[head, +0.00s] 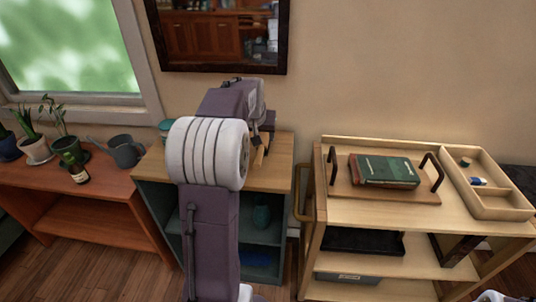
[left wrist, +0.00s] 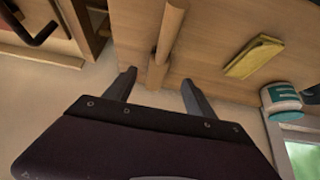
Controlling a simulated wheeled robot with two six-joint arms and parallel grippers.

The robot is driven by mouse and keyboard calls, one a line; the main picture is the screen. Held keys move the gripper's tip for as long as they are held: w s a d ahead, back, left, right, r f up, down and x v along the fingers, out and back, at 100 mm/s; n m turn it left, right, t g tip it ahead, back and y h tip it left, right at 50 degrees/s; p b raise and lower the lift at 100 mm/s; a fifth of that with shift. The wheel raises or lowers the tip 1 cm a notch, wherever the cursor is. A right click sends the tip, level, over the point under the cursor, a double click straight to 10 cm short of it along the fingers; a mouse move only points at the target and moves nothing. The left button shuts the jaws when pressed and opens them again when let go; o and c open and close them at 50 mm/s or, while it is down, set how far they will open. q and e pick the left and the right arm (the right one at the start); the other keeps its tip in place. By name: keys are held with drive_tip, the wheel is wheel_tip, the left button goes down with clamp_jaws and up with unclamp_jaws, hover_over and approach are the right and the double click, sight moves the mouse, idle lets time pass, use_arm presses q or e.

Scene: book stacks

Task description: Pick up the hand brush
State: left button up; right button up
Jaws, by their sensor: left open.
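A wooden piece, likely the hand brush (left wrist: 168,35), lies on a light wood top in the left wrist view. It has a long, narrow upper part and a thicker lower end. My left gripper (left wrist: 158,78) is open, with one finger on each side of the thicker end. I cannot tell whether either finger touches it. In the head view, a small tan part of the brush (head: 261,153) shows past my left arm on the cabinet top; the rest is hidden. Bristles are not clearly visible. My right gripper is out of view.
A yellow block or cloth (left wrist: 253,58) and a teal-and-white tub (left wrist: 282,98) are on the same top. The cabinet (head: 284,165) stands against the wall. A shelf cart (head: 345,208) with a tray and books is to the right, potted plants (head: 68,150) to the left.

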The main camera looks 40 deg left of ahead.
sight(262, 145)
use_arm(q)
drive_tip(key=shift+a+f, duration=0.1)
drive_tip(key=shift+f, duration=0.2)
drive_tip(key=b+x, duration=0.1)
drive_tip(key=x, duration=0.2)
drive_tip(key=shift+w+f, duration=0.1)
drive_tip(key=shift+w, duration=0.05)
drive_tip(key=x, duration=0.2)
drive_tip(key=b+x, duration=0.1)
drive_tip(key=x, duration=0.1)
drive_tip(key=shift+f+b, duration=0.3)
drive_tip(key=shift+f, duration=0.1)
drive_tip(key=shift+w+f, duration=0.15)
drive_tip(key=shift+w, duration=0.05)
drive_tip(key=shift+s, duration=0.1)
clamp_jaws()
